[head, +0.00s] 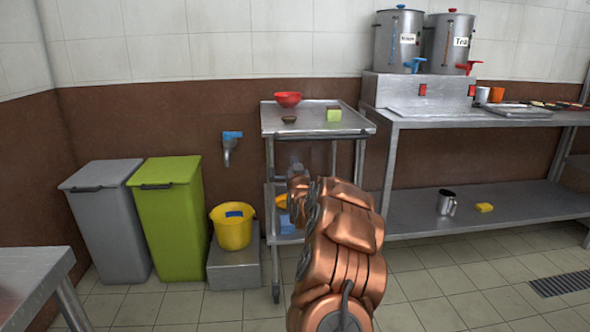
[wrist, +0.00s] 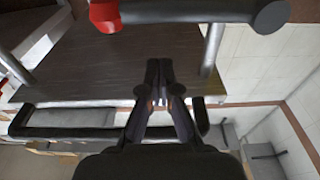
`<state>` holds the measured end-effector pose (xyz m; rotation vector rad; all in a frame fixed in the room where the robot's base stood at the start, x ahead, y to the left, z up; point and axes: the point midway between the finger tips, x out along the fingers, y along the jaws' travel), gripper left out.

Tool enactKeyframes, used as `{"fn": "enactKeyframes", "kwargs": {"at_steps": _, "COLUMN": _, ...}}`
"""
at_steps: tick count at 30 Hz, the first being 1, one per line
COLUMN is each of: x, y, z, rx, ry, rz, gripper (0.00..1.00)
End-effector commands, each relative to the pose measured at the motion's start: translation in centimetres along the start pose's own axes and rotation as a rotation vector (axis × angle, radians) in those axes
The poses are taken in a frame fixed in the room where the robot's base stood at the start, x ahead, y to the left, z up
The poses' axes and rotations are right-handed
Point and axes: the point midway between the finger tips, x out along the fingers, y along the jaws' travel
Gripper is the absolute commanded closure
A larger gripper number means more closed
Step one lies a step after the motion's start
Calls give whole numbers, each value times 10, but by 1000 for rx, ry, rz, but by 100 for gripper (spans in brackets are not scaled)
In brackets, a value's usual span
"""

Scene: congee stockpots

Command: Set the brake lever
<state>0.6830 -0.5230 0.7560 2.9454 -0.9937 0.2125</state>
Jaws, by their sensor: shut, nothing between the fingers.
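In the wrist view a dark grey bar with a red end piece (wrist: 104,14) crosses the top edge; it looks like the brake lever, though I cannot be sure. My gripper (wrist: 159,68) is shut and empty, its fingertips together below that bar and apart from it in the picture. I cannot make out the lever in the head view.
A yellow bucket (head: 232,232), a green bin (head: 168,220) and a grey bin (head: 108,225) stand left. A steel bench (head: 430,205) stands right. The tiled floor at front right is clear.

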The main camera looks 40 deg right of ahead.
Motion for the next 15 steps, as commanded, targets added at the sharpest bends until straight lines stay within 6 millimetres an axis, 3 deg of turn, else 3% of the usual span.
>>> {"fn": "enactKeyframes", "kwargs": {"at_steps": 15, "x": -9, "y": 1, "z": 35, "rx": 0, "ry": 3, "rz": 2, "gripper": 100}}
